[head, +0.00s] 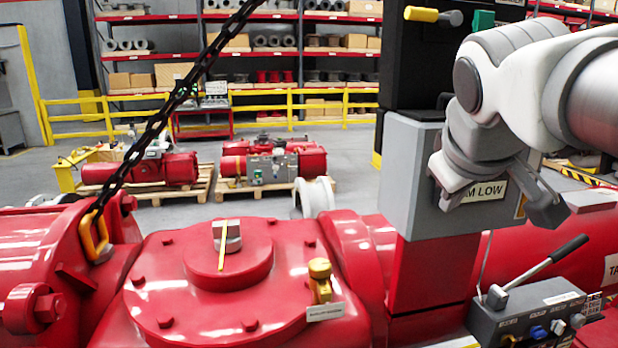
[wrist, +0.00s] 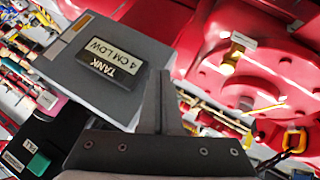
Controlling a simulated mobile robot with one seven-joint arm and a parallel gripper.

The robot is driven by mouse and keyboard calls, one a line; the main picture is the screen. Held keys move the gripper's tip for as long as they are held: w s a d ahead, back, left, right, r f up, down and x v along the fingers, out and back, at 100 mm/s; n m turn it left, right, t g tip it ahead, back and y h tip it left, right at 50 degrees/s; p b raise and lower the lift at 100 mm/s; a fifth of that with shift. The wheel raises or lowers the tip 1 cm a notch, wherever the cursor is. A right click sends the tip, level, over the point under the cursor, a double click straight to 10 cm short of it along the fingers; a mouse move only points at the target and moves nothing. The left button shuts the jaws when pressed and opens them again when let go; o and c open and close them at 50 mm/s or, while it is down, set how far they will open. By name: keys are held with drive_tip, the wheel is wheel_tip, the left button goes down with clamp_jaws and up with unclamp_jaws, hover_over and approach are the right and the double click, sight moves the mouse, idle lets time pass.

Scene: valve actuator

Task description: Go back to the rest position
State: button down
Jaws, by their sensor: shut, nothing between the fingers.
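My gripper (head: 546,212) is at the end of my arm at the upper right of the head view. It is in front of part of the grey box with the "M LOW" label (head: 484,192). In the wrist view my gripper (wrist: 160,78) shows its fingers together with nothing between them. The grey box (wrist: 100,62) is seen upside down there, with its label reading "TANK 4 CM LOW". The fingers overlap the box's edge in that view, and I cannot tell the gap between them. My gripper holds nothing.
A red valve housing (head: 165,290) with a round cover fills the front left. A black chain (head: 150,135) runs up from a yellow hook (head: 94,236). A lever panel (head: 530,312) stands at lower right. A black cabinet (head: 424,70) with a yellow handle rises behind my arm.

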drive_tip(key=s+a+f+m+g+y, duration=0.1)
drive_tip(key=s+a+f+m, duration=0.1)
drive_tip(key=s+f, duration=0.4)
drive_tip(key=s+a+f+m+g+y+b, duration=0.1)
drive_tip(key=s+f, duration=0.5)
drive_tip(key=f, duration=0.7)
drive_tip(key=shift+s+a+f+m+g+y, duration=0.15)
drive_tip(key=shift+a+m+g+y, duration=0.3)
drive_tip(key=shift+a, duration=0.45)
